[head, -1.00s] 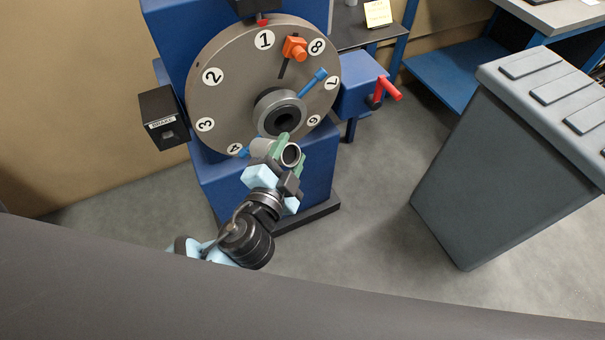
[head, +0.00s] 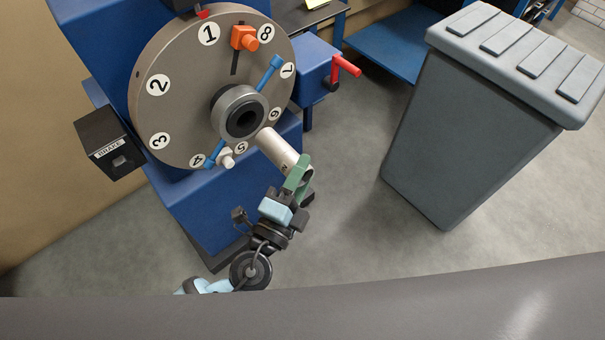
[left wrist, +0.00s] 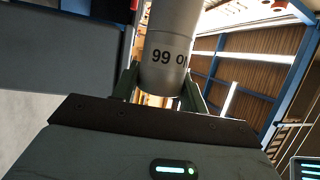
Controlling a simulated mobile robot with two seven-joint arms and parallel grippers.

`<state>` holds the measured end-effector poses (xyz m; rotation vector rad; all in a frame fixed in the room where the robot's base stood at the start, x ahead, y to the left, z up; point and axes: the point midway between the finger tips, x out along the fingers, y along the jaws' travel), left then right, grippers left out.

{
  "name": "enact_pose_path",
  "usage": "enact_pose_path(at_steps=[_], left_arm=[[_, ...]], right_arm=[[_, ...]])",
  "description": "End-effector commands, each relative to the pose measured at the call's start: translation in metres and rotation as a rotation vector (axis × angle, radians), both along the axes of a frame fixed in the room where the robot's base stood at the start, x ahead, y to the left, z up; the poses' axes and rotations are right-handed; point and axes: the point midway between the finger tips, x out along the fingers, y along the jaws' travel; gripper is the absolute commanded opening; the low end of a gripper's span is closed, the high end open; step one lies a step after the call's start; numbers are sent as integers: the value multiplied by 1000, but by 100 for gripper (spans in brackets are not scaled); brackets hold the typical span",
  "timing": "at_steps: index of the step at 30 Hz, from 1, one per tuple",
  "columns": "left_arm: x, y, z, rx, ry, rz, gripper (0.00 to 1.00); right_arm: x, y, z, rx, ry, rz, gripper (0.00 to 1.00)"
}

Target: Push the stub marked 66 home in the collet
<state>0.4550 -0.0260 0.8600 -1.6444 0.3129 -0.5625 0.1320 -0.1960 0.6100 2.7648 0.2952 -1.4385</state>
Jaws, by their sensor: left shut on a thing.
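The stub (head: 281,150) is a pale grey cylinder. My left gripper (head: 298,180) has its green fingers shut on the near end of the stub. In the left wrist view the stub (left wrist: 168,35) stands between the fingers, and its marking reads like "99 O", which may be 66 upside down. The collet (head: 241,113) is a grey ring with a dark, empty-looking bore at the middle of the numbered disc (head: 180,105). The stub's far end is below and right of the collet, outside its bore; the gap in depth is unclear. My right gripper is not in view.
An orange block (head: 244,38), a blue handle (head: 268,75) and a white knob (head: 226,158) sit on the disc around the collet. A red lever (head: 346,66) juts out at the right. A black brake box (head: 110,143) is at the left. A grey bin (head: 470,120) stands right.

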Motion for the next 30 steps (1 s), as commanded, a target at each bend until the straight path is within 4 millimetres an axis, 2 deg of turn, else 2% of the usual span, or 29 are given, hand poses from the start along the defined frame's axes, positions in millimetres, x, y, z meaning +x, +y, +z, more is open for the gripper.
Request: enact_pose_path(at_steps=[15,30], left_arm=[[32,23,2,0,-5,2,0],[35,26,2,-2,-4,2,0]], right_arm=[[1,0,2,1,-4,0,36],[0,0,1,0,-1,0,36]])
